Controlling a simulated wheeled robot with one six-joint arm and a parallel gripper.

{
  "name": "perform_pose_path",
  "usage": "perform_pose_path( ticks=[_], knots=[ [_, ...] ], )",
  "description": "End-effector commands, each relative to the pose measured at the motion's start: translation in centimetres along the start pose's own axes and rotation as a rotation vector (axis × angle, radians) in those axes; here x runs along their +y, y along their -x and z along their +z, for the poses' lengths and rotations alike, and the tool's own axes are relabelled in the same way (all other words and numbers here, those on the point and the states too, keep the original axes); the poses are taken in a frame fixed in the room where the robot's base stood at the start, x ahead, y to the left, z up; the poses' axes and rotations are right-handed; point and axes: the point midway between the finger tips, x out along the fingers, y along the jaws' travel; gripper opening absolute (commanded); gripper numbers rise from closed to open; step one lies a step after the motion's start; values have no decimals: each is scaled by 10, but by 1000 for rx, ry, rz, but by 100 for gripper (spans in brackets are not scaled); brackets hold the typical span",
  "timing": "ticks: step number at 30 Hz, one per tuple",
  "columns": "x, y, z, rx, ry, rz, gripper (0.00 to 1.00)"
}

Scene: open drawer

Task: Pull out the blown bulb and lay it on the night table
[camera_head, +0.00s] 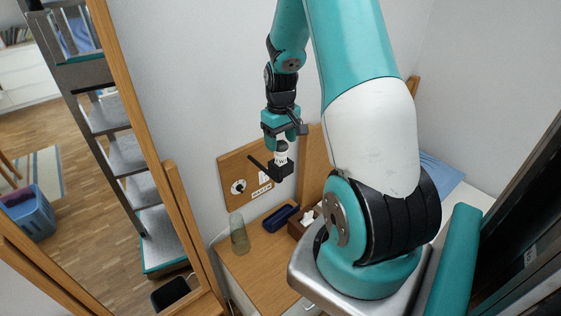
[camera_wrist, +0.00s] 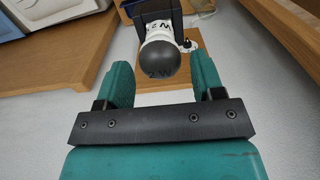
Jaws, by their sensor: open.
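The bulb (camera_wrist: 165,62) shows in the wrist view as a dark grey globe with a white neck marked "2 W". Its neck runs up into a black lamp holder (camera_wrist: 146,8). My gripper (camera_wrist: 161,72) is open, its teal fingers on either side of the globe in the picture; I see no contact. In the head view my gripper (camera_head: 282,138) hangs above the black lamp (camera_head: 271,169), and the bulb's white neck (camera_head: 281,156) shows between them. The night table (camera_head: 251,262) has a wooden top below the lamp.
A glass (camera_head: 239,236), a dark blue case (camera_head: 281,218) and a tissue box (camera_head: 303,222) stand on the night table. A wooden panel (camera_head: 233,169) with a dial is on the wall behind the lamp. Bare tabletop lies in front of the case.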

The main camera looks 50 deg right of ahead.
Motion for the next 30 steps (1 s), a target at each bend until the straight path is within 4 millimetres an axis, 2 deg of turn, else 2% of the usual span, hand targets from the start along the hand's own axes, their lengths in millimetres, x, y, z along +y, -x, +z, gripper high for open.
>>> perform_pose_path(
  ticks=[1,3,10,30],
  knots=[
    [0,-15,0,-1,0,-1,62],
    [0,-26,0,-1,0,0,62],
    [0,-51,0,-1,0,0,62],
    [0,-57,1,-4,0,-1,62]
  ],
)
